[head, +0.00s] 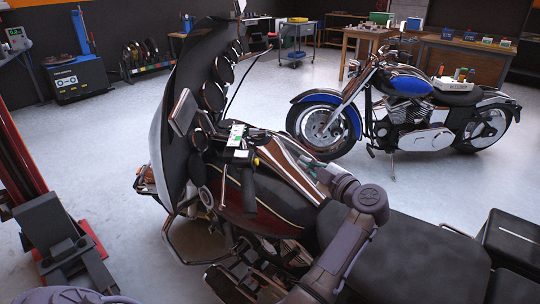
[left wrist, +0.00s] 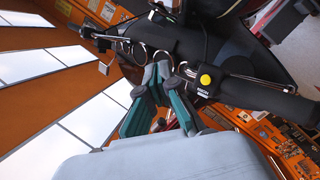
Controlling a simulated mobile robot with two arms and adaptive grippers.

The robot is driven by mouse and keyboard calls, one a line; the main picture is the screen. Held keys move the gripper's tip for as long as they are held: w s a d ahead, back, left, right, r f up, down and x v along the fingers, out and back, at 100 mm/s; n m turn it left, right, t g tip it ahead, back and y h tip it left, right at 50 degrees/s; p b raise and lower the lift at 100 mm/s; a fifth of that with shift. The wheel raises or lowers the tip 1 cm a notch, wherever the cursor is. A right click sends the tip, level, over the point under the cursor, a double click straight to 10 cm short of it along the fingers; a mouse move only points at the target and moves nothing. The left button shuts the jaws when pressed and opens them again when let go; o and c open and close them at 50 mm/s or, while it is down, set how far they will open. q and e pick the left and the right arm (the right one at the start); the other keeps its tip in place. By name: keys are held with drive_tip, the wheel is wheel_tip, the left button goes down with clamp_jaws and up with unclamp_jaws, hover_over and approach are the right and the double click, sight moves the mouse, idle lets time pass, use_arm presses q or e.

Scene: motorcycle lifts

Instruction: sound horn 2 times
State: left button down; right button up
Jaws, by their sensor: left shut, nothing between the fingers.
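A round yellow button (left wrist: 205,80) sits on a small black switch box (left wrist: 203,91) with a white label, beside a black handlebar grip (left wrist: 255,94) in the left wrist view. My left gripper (left wrist: 173,76) has teal and grey fingers, shut and empty. In that view its tips are just left of the switch box; whether they touch it I cannot tell. In the head view my left gripper (head: 307,168) points left over the tank of the large dark motorcycle (head: 285,208), right of its handlebar grip (head: 245,187). My right gripper is not in view.
A blue and chrome motorcycle (head: 405,110) stands behind to the right. A red lift post (head: 22,160) is at the left. The windshield (head: 175,110), gauges and mirror (head: 183,112) crowd the handlebar. Open grey floor (head: 105,130) lies left of the motorcycle.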

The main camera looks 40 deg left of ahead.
sight(257, 162)
use_arm(q)
drive_tip(key=s+a, duration=0.4)
drive_tip(key=a, duration=0.4)
drive_tip(key=shift+s+f+p, duration=0.25)
drive_tip(key=shift+f+p, duration=0.05)
drive_tip(key=shift+f, duration=0.1)
idle(1.5)
drive_tip(key=shift+s+a+p, duration=0.2)
drive_tip(key=shift+a+p, duration=0.15)
drive_tip(key=shift+p, duration=0.25)
